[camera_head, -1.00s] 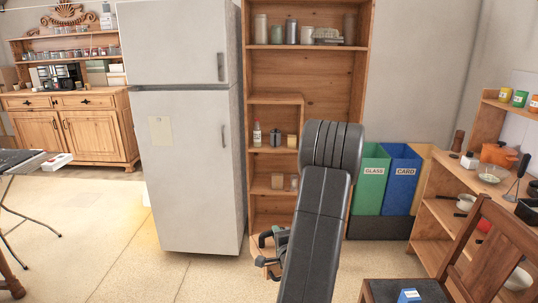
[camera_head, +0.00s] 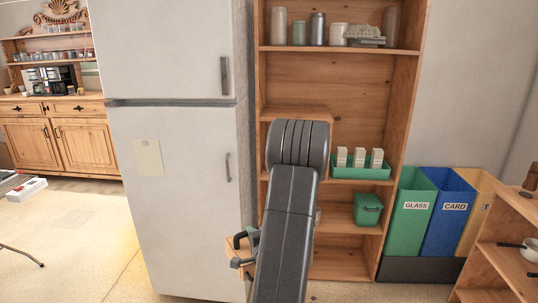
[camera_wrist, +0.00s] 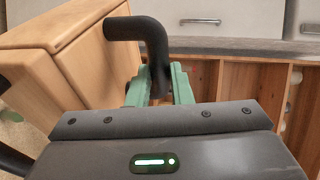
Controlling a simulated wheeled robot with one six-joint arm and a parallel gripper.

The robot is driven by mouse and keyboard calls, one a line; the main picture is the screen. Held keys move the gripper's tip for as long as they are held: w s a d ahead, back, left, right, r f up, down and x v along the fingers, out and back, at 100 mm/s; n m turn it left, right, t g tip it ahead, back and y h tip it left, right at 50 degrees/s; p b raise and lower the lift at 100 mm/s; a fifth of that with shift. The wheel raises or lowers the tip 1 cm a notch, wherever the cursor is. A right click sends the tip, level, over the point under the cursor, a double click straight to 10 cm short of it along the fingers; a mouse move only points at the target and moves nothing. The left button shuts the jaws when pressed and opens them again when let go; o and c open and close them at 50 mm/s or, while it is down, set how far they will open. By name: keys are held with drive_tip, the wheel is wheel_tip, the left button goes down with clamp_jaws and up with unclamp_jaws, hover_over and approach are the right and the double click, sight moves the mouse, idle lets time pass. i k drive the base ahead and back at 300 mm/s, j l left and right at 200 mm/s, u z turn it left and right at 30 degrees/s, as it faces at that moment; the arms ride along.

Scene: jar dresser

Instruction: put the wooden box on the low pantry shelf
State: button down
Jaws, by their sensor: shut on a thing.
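The light wooden box (camera_head: 236,248) shows partly in the head view, left of my arm and in front of the fridge. In the wrist view the box (camera_wrist: 75,50) fills the upper left, with a thick black handle beside it. My gripper (camera_wrist: 160,82) has green fingers shut at the box's handle; the exact contact is partly hidden. The pantry (camera_head: 405,95) is a tall open wooden unit behind my arm. The left part of these shelves is hidden by my arm.
The white fridge (camera_head: 180,200) stands close on the left of the pantry. Glass (camera_head: 412,222) and card (camera_head: 450,215) bins stand at its right. A green tray (camera_head: 362,172) with white packets sits on a middle shelf. The bottom compartment's visible right part looks bare.

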sight(336, 220)
drive_tip(key=i+j+z, duration=0.2)
drive_tip(key=i+z, duration=0.3)
drive_tip(key=i+j+z, duration=0.45)
drive_tip(key=i, duration=0.25)
drive_tip(key=i+j+z, duration=0.5)
drive_tip(key=j, duration=0.1)
